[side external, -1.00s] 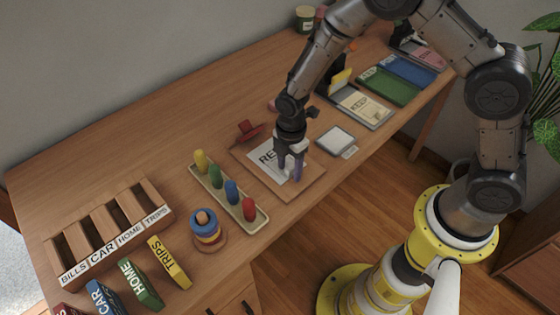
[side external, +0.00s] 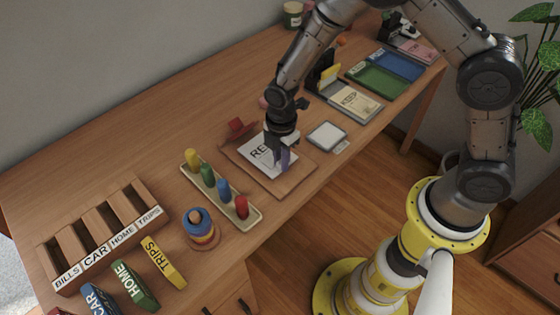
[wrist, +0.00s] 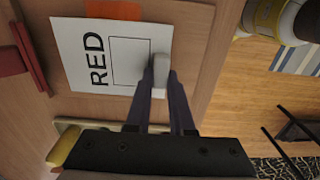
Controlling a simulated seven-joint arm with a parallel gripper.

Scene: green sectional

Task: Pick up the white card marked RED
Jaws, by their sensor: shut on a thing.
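The white card marked RED (side external: 255,155) is at the brown board (side external: 298,180) near the middle of the desk. In the wrist view the card (wrist: 70,55) shows its RED lettering and a printed rectangle. A small white tab (wrist: 160,68) stands at the card's right edge. My gripper (wrist: 161,88) is shut on this tab with both dark fingers. In the side view my gripper (side external: 282,163) points down over the card and hides part of its lettering. I cannot tell whether the card is clear of the board.
A tray of coloured pegs (side external: 220,195) and a ring stacker (side external: 200,232) stand to the left. A small white-topped pad (side external: 327,136) lies close on the right. The desk behind is mostly clear.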

